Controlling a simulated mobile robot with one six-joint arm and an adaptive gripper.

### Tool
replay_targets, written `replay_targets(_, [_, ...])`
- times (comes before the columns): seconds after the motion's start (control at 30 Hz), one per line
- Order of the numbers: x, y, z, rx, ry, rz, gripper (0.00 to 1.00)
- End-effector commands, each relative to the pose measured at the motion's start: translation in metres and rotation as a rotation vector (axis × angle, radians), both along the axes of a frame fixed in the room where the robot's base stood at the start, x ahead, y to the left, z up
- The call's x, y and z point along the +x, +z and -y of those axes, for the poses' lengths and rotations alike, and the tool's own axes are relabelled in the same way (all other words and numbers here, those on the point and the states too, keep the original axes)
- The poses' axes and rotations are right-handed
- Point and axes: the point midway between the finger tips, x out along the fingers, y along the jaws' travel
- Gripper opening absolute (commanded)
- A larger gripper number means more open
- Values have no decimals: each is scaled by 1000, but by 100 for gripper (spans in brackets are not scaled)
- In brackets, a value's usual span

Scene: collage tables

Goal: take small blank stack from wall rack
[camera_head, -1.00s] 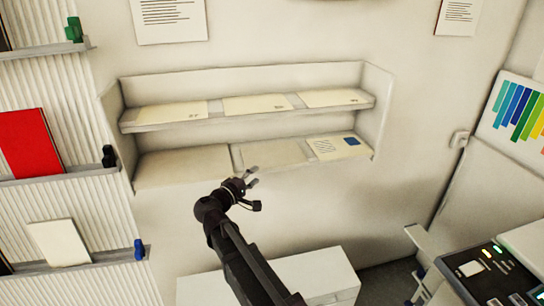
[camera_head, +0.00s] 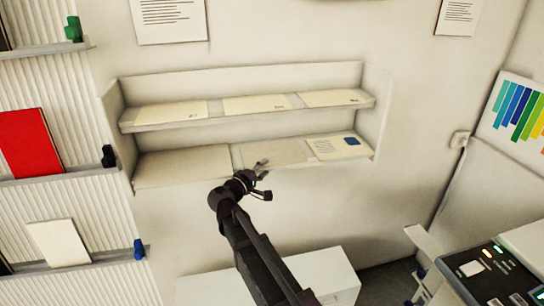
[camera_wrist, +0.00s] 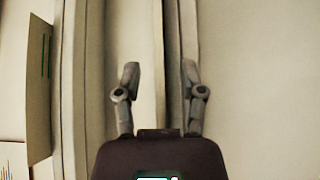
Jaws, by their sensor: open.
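The wall rack (camera_head: 374,120) is a pale recess with two shelves. Three flat cream stacks lie on its upper shelf: left (camera_head: 172,111), middle (camera_head: 257,104) and right (camera_head: 330,97), with marks too small to read. On the lower shelf lie a wide plain stack (camera_head: 183,164) at left and a smaller plain cream stack (camera_head: 275,152) in the middle. I cannot tell for certain which is the small blank stack. My gripper (camera_head: 264,170) is open and empty at the lower shelf's front edge, by the middle stack. In the wrist view its fingers (camera_wrist: 159,72) straddle a pale edge.
A printed sheet with a blue patch (camera_head: 338,147) lies at the lower shelf's right. A ribbed display wall with a red folder (camera_head: 29,143) stands at left. A white cabinet (camera_head: 325,275) is below, and a dark control panel (camera_head: 487,275) is at lower right.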

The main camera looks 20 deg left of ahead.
Motion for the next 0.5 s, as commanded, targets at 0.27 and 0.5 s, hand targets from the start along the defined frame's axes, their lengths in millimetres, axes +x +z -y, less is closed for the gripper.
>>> replay_targets(0.27, [0,0,0,0,0,0,51])
replay_targets(0.5, [0,0,0,0,0,0,25])
